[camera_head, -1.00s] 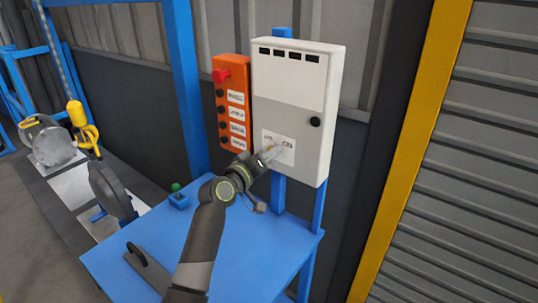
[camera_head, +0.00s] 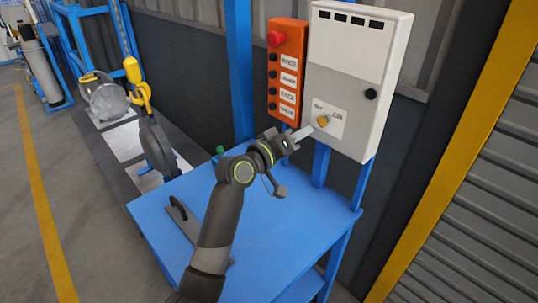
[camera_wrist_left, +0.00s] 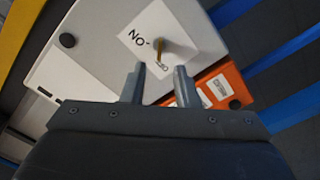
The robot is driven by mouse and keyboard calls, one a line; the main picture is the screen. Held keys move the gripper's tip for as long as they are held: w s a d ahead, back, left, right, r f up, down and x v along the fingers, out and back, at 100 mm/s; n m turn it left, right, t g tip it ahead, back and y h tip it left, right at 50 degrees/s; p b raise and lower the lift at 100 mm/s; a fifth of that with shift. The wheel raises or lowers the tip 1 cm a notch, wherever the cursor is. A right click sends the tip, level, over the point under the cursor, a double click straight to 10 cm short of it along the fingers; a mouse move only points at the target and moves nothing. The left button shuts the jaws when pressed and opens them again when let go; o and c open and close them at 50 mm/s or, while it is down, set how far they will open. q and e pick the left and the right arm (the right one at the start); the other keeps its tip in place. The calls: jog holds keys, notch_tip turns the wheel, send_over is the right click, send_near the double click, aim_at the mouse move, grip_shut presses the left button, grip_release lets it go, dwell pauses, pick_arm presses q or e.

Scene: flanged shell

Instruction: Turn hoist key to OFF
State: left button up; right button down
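The grey control box (camera_head: 348,82) hangs upright at the back, with a white label plate low on its front. The yellow hoist key (camera_head: 323,120) sticks out of that plate. In the left wrist view the key (camera_wrist_left: 160,48) stands between ON and OFF markings, which appear upside down. Its exact turn is hard to tell. My left gripper (camera_head: 303,133) is just to the lower left of the key in the head view. In the wrist view its two fingers (camera_wrist_left: 159,88) are apart with nothing between them, and the key lies beyond the tips. My right gripper is not in view.
An orange button panel (camera_head: 287,68) with a red knob hangs left of the box. Below is a blue table (camera_head: 290,235) with a dark flat handled piece (camera_head: 190,222) on it. A blue post stands behind, and a grey shutter with a yellow frame is at right.

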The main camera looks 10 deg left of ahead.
pick_arm(q)
jog(key=b+v, duration=0.2)
jog(key=v, duration=0.8)
